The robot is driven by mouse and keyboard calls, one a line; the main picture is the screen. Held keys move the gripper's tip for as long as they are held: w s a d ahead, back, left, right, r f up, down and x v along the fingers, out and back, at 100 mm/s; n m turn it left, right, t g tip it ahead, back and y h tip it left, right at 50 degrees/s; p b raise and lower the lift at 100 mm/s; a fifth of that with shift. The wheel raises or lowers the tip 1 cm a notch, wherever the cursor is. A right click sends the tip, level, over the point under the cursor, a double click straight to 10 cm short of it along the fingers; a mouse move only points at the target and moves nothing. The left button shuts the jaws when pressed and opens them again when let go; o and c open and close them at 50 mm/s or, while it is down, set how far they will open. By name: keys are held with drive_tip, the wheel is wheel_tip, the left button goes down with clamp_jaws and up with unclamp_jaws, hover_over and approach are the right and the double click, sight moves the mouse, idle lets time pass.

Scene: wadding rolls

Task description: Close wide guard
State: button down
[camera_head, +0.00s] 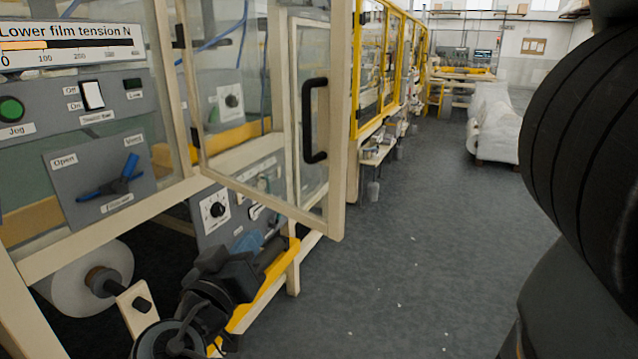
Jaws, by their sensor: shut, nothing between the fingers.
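The wide guard (337,190) is a clear panel in a cream frame with a black bar handle (314,120). It stands swung open from the machine, its handle edge out toward the aisle. My gripper (262,258) appears as the dark, blocky assembly low in the picture, below the guard's lower rail and in front of the yellow machine rail. It is shut and empty, and apart from the handle. Its fingertips are hard to make out against the dark machine parts.
A control panel (75,108) with a green button and blue lever is at left. A white roll (92,283) sits below it. Yellow-framed guards (368,70) line the machine farther back. Wrapped rolls (494,130) stand across the aisle. The grey floor (430,230) between is clear.

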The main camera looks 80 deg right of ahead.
sight(331, 175)
wheel_tip(331, 175, up, 7)
drive_tip(key=s+a+m+g+y, duration=0.1)
drive_tip(key=s+m+g+y, duration=0.15)
drive_tip(key=m+g, duration=0.65)
drive_tip(key=shift+m+t, duration=0.3)
drive_tip(key=shift+t, duration=0.2)
drive_tip(key=p+x, duration=0.1)
drive_tip(key=x, duration=0.3)
drive_tip(key=p+x, duration=0.1)
drive_tip(key=x, duration=0.4)
drive_tip(key=p+x, duration=0.1)
drive_tip(key=x, duration=0.3)
drive_tip(key=shift+s+d+r, duration=0.15)
drive_tip(key=shift+s+r, duration=0.1)
drive_tip(key=shift+r, duration=0.15)
